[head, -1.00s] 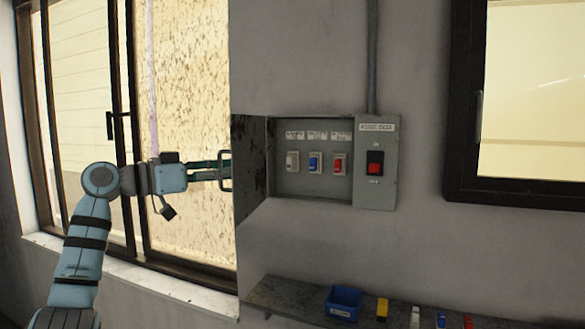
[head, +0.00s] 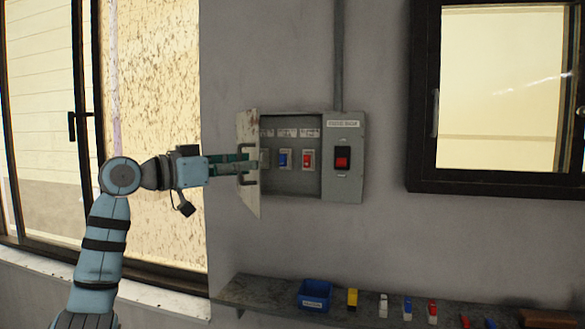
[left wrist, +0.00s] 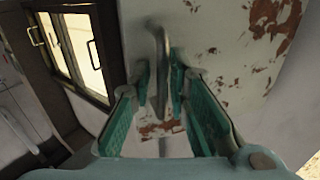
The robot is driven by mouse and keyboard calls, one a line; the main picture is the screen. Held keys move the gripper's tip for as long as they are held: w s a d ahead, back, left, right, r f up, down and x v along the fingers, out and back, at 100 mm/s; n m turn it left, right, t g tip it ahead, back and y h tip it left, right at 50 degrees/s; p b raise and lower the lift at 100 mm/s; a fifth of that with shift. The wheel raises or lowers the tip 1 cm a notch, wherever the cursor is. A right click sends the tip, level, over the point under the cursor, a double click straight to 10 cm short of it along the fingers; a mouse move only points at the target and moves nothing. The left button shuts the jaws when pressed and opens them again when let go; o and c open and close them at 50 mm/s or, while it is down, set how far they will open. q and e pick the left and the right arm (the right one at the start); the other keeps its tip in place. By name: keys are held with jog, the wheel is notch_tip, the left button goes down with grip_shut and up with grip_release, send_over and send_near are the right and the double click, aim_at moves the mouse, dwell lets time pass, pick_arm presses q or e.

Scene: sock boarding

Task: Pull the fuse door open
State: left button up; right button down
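The fuse door (head: 249,205) is a pale, rust-flecked panel hinged on the left side of the grey fuse box (head: 343,190). It stands out from the wall, its outer face towards me and the box interior partly uncovered. A bar handle (head: 244,178) is on its outer face. In the left wrist view the handle (left wrist: 161,50) runs between the teal finger pads of my left gripper (left wrist: 161,85), with gaps on both sides. In the head view the left gripper (head: 240,163) reaches the handle from the left. My right gripper is not in view.
Inside the box are a blue switch (head: 283,159) and a red switch (head: 308,160); a third is partly hidden by the door. A shelf (head: 250,290) below holds a blue bin (head: 314,296) and several small coloured parts. Windows flank the wall.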

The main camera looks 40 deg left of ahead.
pick_arm(q)
jog(key=w+d+n+y+p, duration=0.1)
jog(key=w+d+n+y, duration=0.2)
jog(key=w, duration=0.4)
jog(key=shift+d+t+y, duration=0.3)
jog(key=shift+d+y, duration=0.3)
jog(key=shift+y, duration=0.4)
jog(key=shift+s+a, duration=0.1)
jog(key=shift+a, duration=0.05)
jog(key=shift+f, duration=0.1)
